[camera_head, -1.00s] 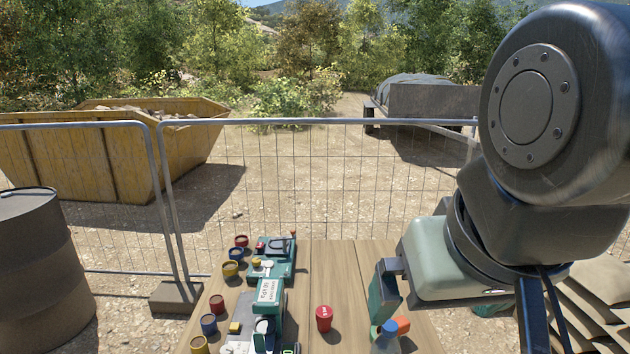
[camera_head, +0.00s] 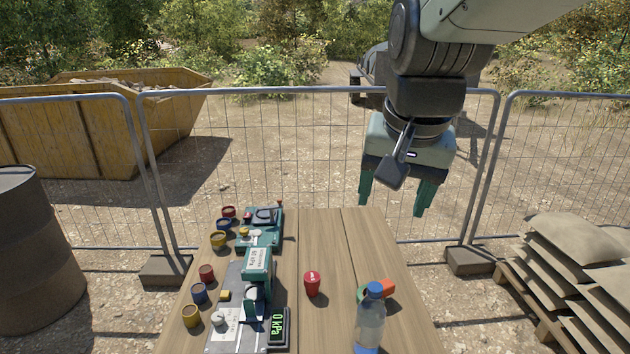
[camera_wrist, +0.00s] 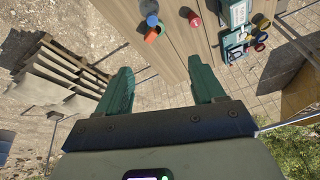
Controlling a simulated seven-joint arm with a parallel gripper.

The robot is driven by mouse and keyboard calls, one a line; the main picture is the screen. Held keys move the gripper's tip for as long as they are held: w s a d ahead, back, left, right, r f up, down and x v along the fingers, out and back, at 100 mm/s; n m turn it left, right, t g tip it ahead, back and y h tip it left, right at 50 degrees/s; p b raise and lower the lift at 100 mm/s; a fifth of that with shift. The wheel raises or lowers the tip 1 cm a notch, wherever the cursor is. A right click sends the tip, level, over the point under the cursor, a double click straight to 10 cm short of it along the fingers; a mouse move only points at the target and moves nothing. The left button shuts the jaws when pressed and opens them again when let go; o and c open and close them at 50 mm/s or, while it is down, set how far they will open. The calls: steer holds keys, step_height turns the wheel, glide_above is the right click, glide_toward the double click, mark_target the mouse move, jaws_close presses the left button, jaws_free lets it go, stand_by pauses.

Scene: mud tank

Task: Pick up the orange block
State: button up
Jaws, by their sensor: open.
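The orange block (camera_head: 382,290) lies on the right side of the wooden table, partly hidden behind a clear bottle with a blue cap (camera_head: 369,322). A green item (camera_head: 362,293) is beside it on the left; I cannot tell whether they touch. In the wrist view the orange block (camera_wrist: 151,36) shows beyond my fingers, near the table's edge. My gripper (camera_head: 396,202) is open and empty, with green fingers pointing down. It is above and beyond the block, near the table's far right corner. Both fingers also show in the wrist view (camera_wrist: 163,67).
A red cup (camera_head: 312,283) stands left of the block on the table (camera_head: 325,240). Several small pots and a green device with a display (camera_head: 277,328) fill the table's left side. A mesh fence (camera_head: 300,150) stands behind; sandbags (camera_head: 575,260) are stacked at right.

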steer(key=w+d+f+m+g, duration=0.1)
steer(key=w+d+f+m, duration=0.1)
steer(key=w+f, duration=0.35)
steer(key=m+g, duration=0.3)
steer(key=m, duration=0.5)
glide_above(384, 285)
steer(key=a, duration=0.1)
step_height(384, 285, down, 29)
steer(key=shift+f, duration=0.15)
steer(key=shift+d+f, duration=0.25)
steer(key=shift+f, duration=1.2)
steer(key=shift+d+f, duration=0.2)
steer(key=shift+f, duration=1.25)
steer(key=shift+w, duration=0.1)
steer(key=c, duration=1.1)
step_height(384, 285, up, 9)
steer(key=shift+f, duration=0.1)
steer(key=shift+c, duration=0.2)
steer(key=shift+a+r+m, duration=0.6)
steer(key=shift+r, duration=0.05)
steer(key=m, duration=0.1)
steer(key=a+m, duration=0.1)
steer(key=shift+a+f+m, duration=0.15)
steer(key=shift+a+m, duration=0.15)
steer(key=shift+m, duration=0.1)
step_height(384, 285, down, 10)
steer(key=shift+r, duration=0.25)
